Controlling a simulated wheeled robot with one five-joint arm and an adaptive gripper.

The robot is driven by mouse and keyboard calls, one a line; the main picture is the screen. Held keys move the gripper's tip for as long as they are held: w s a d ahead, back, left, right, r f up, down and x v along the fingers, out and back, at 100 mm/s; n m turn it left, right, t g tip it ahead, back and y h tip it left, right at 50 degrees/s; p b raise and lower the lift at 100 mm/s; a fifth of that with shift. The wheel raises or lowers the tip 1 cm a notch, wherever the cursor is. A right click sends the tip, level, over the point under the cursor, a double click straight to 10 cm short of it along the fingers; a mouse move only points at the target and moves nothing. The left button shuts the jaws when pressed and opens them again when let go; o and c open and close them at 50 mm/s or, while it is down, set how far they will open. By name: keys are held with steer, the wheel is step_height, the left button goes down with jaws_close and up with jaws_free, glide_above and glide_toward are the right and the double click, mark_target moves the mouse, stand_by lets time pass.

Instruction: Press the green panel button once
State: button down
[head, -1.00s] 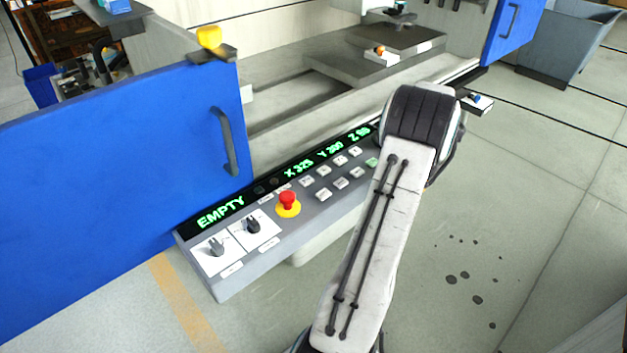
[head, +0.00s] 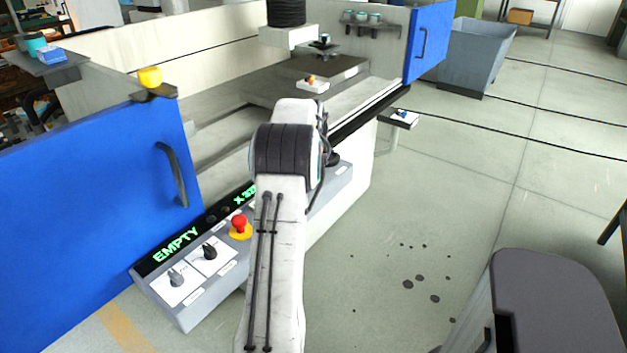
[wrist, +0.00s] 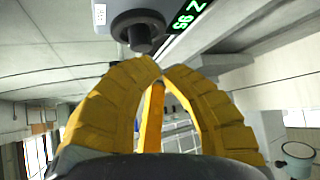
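The control panel (head: 216,282) is a sloped grey console with a green-lit display (head: 176,244) reading EMPTY. My arm hides its button rows in the head view, and I cannot see the green button in either current view. The wrist view shows my gripper's yellow fingers (wrist: 161,68) with their tips close together, apparently shut and empty. Beyond the tips are a dark round knob (wrist: 142,38) and part of the display showing a Z value (wrist: 187,14). In the head view my gripper is hidden behind my arm.
A blue door (head: 90,210) with a handle stands left. A grey cabinet (head: 550,300) is at lower right. Floor between is clear except dark spots.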

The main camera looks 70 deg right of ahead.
steer(key=shift+f, duration=0.15)
steer(key=shift+f+b, duration=3.4)
steer(key=shift+f, duration=0.9)
steer(key=shift+f+b, duration=0.7)
steer(key=shift+f, duration=0.15)
steer(key=shift+r, duration=0.15)
steer(key=shift+r+p, duration=0.65)
steer(key=shift+r, duration=0.05)
steer(key=shift+r, duration=0.15)
steer(key=shift+r+p, duration=1.9)
steer(key=shift+r, duration=0.5)
